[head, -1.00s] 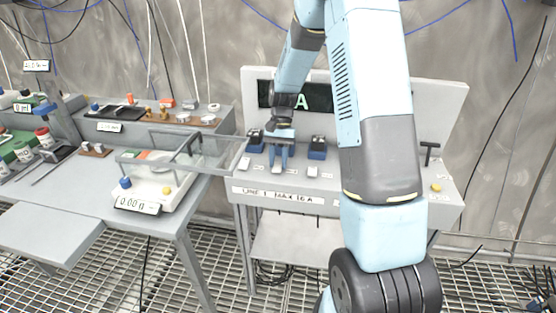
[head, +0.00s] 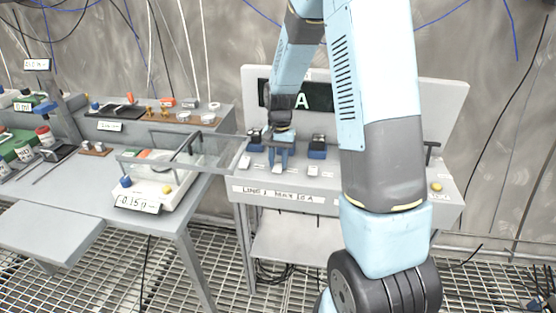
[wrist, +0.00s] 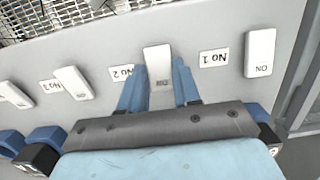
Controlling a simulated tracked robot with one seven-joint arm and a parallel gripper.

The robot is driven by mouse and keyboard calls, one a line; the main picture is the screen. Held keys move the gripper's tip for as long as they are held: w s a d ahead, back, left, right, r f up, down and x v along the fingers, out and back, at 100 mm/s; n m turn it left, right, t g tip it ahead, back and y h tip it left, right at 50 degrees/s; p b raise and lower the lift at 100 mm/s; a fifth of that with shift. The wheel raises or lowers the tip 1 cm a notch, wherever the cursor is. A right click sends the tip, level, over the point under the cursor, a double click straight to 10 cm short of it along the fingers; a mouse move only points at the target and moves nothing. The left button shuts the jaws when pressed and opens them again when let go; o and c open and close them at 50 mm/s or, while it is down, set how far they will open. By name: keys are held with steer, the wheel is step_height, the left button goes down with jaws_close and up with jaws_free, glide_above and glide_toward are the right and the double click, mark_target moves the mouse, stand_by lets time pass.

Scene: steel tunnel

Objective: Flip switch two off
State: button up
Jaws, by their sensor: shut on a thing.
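A grey panel (head: 232,184) bears a row of white rocker switches. In the wrist view the labels are upside down. Switch two (wrist: 158,75), beside the label "NO 2" (wrist: 122,72), stands between my two blue fingers. My gripper (wrist: 160,82) is shut on it, one finger on each side. In the head view my gripper (head: 279,162) is down at the panel and partly hides this switch. Switch one (wrist: 260,52), marked "ON", is to the right in the wrist view. Switch three (wrist: 72,82) is to the left, with its label "NO 3" (wrist: 50,87).
Blue-and-black blocks (head: 317,147) stand behind the switches. A dark display (head: 264,93) showing "A" is partly hidden by my arm. A black T-handle (head: 430,150) and yellow button (head: 436,187) are at the right. A scale (head: 155,190) with a clear cover stands on the left table.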

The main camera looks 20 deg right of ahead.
steer(key=o, duration=1.1)
steer(key=shift+c, duration=0.2)
step_height(320, 180, up, 14)
steer(key=w, duration=0.1)
steer(key=shift+w+d+f, duration=0.2)
steer(key=shift+w+d, duration=0.15)
steer(key=shift+d, duration=0.05)
